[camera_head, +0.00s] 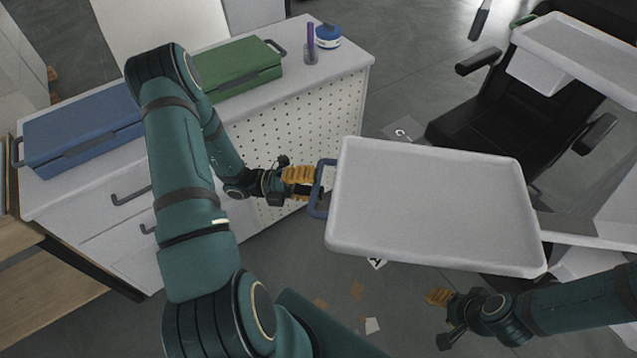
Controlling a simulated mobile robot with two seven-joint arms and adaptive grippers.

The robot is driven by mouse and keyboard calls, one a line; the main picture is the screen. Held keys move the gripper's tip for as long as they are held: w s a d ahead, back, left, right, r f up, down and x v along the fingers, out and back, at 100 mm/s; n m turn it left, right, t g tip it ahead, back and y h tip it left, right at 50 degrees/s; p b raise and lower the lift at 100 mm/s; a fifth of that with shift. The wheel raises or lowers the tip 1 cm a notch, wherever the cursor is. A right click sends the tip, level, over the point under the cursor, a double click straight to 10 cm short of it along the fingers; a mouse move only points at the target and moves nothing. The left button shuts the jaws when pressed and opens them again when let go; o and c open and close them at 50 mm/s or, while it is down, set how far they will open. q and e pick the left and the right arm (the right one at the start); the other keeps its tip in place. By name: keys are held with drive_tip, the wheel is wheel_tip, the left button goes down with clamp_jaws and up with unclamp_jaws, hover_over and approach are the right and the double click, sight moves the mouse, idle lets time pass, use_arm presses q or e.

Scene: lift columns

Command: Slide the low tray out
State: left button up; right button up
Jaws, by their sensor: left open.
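A white rectangular tray (430,200) with a raised rim fills the middle right of the head view. A blue handle (322,190) stands on its left end. My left gripper (308,183) is open at this handle, its orange fingers beside or partly around it; I cannot tell whether they touch. My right gripper (438,297) is below the tray's front edge, apart from it in the picture. Its orange fingers are small and overlap, so their opening is unclear. What lies under the tray is mostly hidden.
A white cabinet (300,115) at the left carries a blue case (80,130), a green case (238,68), a cup with a purple pen (311,55) and a blue-white jar (328,37). A black chair (500,115) and another pale tray (590,52) are at the upper right.

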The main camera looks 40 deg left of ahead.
use_arm(q)
drive_tip(key=v, duration=1.1)
drive_tip(key=shift+r, duration=0.1)
